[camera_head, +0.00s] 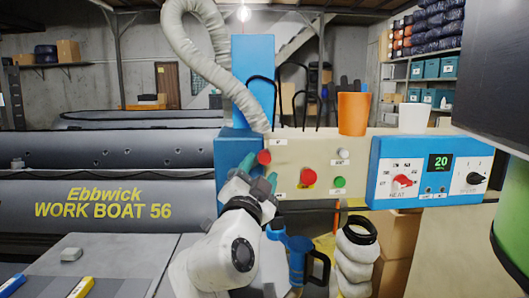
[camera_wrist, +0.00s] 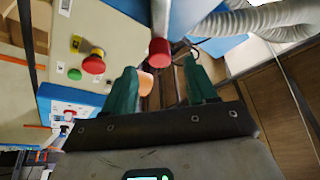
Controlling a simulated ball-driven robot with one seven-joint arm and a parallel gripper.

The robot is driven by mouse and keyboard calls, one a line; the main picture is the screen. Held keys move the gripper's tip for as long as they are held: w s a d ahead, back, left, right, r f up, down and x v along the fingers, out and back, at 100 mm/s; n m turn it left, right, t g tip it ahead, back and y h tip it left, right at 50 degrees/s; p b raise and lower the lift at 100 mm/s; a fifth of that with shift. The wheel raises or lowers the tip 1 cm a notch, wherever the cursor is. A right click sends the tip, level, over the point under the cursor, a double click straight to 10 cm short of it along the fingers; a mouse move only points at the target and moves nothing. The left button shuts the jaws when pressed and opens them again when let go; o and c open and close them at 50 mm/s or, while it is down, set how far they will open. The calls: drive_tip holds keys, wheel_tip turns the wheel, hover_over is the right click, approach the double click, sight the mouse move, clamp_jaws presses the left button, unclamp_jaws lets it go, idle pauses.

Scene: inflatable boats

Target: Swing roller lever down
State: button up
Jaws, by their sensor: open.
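A red knob (camera_head: 264,157), which looks like the roller lever's grip, stands out from the left part of the beige control panel (camera_head: 318,150). It also shows in the wrist view (camera_wrist: 159,52), ahead of and between my gripper's fingertips. My gripper (camera_head: 265,182) is just below the knob in the head view. Its two teal fingers are spread apart, with nothing held between them in the wrist view (camera_wrist: 160,78). The knob looks close to the fingertips; I cannot tell if they touch. The lever's shaft is not clear.
A red button (camera_head: 308,177) and a green button (camera_head: 339,182) sit right of the knob. A blue heat unit (camera_head: 427,172) is further right. An orange cup (camera_head: 353,113) stands on top of the panel. A grey hose (camera_head: 213,45) hangs behind; a grey boat (camera_head: 110,190) lies left.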

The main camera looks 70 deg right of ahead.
sight(264, 160)
drive_tip(key=p+x, duration=0.2)
drive_tip(key=x, duration=0.4)
drive_tip(key=shift+d, duration=0.15)
clamp_jaws()
idle(0.3)
